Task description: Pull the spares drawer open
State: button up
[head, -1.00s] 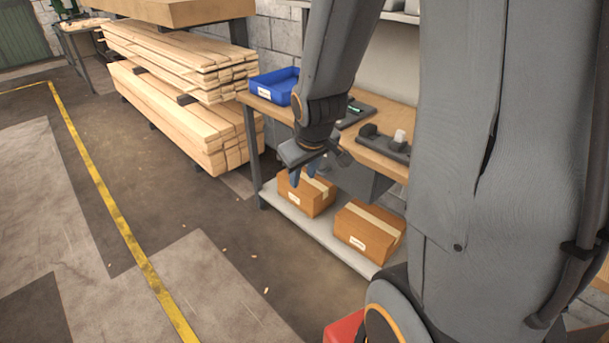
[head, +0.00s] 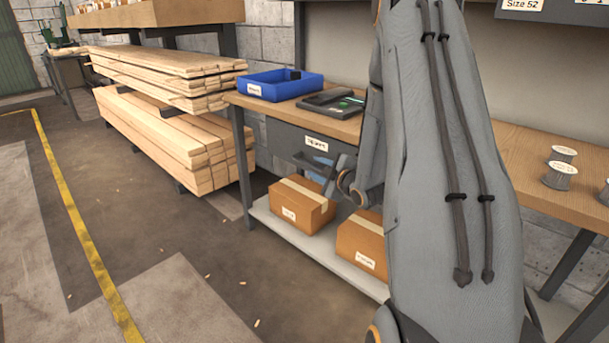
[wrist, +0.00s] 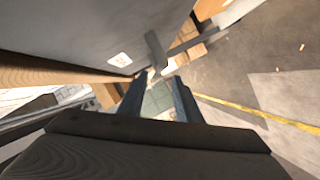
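The drawer (head: 285,137) is a dark grey front with a white label, under the wooden bench top. It looks shut, with a dark bar handle (head: 308,161) standing out from it. In the wrist view the grey drawer front (wrist: 85,28) fills the upper left, and its handle (wrist: 156,48) stands just beyond the fingertips. My gripper (head: 326,172) is close to the handle, below the bench edge. In the wrist view the fingers of my gripper (wrist: 160,84) are apart with nothing held between them. I cannot tell whether a finger touches the handle. The label is too small to read surely.
Two cardboard boxes (head: 302,211) (head: 362,243) sit on the lower shelf. Stacked timber (head: 178,140) stands at the left.

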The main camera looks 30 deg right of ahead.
aim_at(309, 164)
jog(key=shift+w+d+f, duration=0.15)
jog(key=shift+w+f, duration=0.15)
jog(key=shift+w, duration=0.1)
jog(key=shift+b+x, duration=0.55)
jog(key=shift+x, duration=3)
jog(key=shift+r, duration=0.1)
grip_shut()
